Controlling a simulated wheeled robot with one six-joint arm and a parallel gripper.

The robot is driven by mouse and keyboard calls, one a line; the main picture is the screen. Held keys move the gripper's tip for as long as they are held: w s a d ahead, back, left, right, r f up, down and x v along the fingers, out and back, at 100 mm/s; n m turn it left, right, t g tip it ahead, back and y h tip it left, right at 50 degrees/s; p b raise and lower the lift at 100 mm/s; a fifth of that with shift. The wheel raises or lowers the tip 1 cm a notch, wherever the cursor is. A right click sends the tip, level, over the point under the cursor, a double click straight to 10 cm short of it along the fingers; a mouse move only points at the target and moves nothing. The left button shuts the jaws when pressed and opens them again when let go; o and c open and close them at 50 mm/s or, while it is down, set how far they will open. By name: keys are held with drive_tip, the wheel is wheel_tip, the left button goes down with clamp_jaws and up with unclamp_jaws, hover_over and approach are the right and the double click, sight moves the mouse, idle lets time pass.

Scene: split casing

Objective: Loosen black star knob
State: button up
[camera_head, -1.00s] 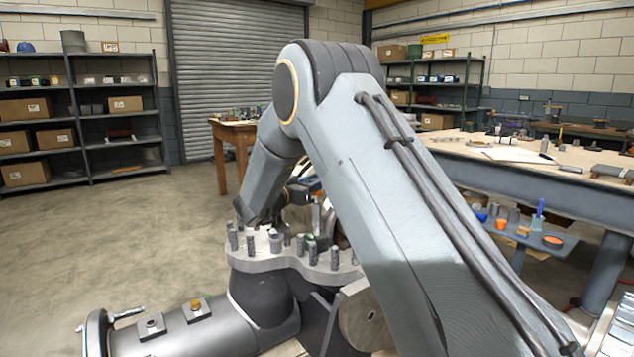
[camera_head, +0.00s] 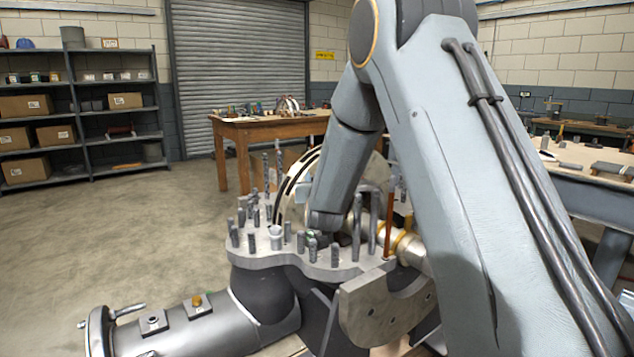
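I cannot make out a black star knob in the head view. The lower half of the split casing (camera_head: 345,272) stands open in front of me, with a pale flat flange and several upright grey studs (camera_head: 335,256) along it. A large pale disc with dark slots (camera_head: 292,190) and a shaft with a brass-coloured ring (camera_head: 402,243) show behind my arm. My arm comes down over the middle of the casing, its lower end close above the flange. My gripper cannot be seen past the arm, so its state and anything in it are hidden.
A grey pipe (camera_head: 205,322) with a flanged end runs left from the casing. A wooden table (camera_head: 240,135) stands behind, and a workbench (camera_head: 590,185) stands at the right. Shelves (camera_head: 80,112) line the left wall. The floor at the left is clear.

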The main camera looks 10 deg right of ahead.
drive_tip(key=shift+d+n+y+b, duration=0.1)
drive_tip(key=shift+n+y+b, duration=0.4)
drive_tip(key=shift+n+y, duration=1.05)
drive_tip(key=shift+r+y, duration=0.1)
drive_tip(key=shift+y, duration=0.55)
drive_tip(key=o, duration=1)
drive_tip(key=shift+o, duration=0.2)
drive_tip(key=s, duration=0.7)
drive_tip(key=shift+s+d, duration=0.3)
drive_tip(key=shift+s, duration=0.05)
